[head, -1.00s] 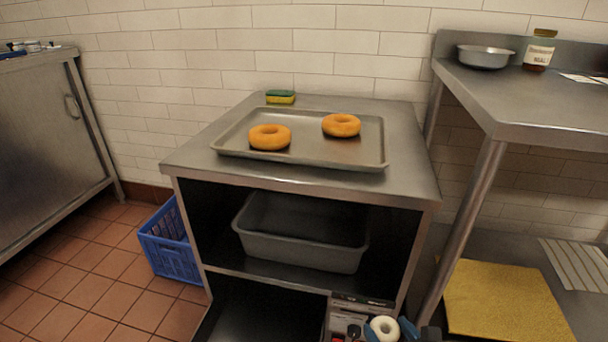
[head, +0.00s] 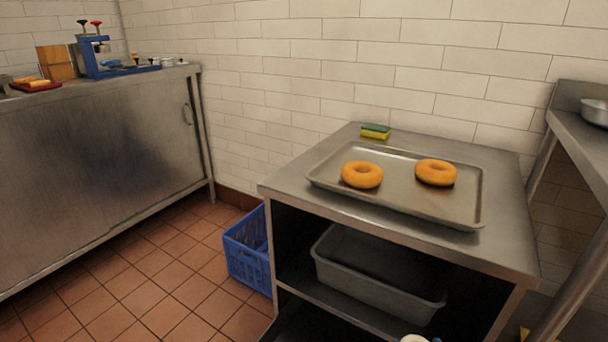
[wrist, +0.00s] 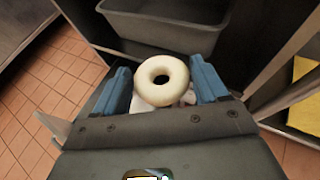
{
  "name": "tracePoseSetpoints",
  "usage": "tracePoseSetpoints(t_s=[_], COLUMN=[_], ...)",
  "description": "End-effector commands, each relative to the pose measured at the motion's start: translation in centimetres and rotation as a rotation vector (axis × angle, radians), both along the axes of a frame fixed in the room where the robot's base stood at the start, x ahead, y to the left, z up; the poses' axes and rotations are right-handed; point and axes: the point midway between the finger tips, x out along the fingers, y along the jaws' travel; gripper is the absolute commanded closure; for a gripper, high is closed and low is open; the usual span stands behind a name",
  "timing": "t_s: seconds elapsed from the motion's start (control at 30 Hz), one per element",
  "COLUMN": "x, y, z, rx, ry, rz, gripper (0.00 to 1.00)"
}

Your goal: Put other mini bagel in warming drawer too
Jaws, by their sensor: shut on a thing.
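A pale mini bagel (wrist: 147,92) sits between the two blue fingers of my gripper (wrist: 163,82) in the wrist view. The gripper is shut on it, and the bagel's hole faces the camera. In the head view only a sliver of the bagel (head: 413,339) shows at the bottom edge. Two golden-brown bagels lie apart on a metal tray on the steel stand: a left one (head: 350,181) and a right one (head: 424,178). I cannot pick out a warming drawer in these views.
The tray (head: 400,203) rests on the steel stand (head: 292,183). A grey tub (head: 365,283) is on the shelf below. A blue crate (head: 249,262) is on the floor to the left. A steel cabinet (head: 90,160) stands farther left, with open tiled floor between.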

Motion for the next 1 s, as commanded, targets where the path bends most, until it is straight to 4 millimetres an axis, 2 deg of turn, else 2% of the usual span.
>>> tracePoseSetpoints(t_s=[0.03, 0.3, 0.8, 1.0], x=[-0.1, -1.0, -1.7, -1.6], y=[0.1, 0.5, -0.1, -0.4], z=[1.0, 4.0, 10.1, 11.6], rx=[-0.001, 0.000, -0.004, -0.003], ry=[0.002, 0.010, 0.001, -0.009], rz=[0.004, 0.010, 0.003, -0.003], gripper=[0.57, 0.57, 0.57, 0.57])
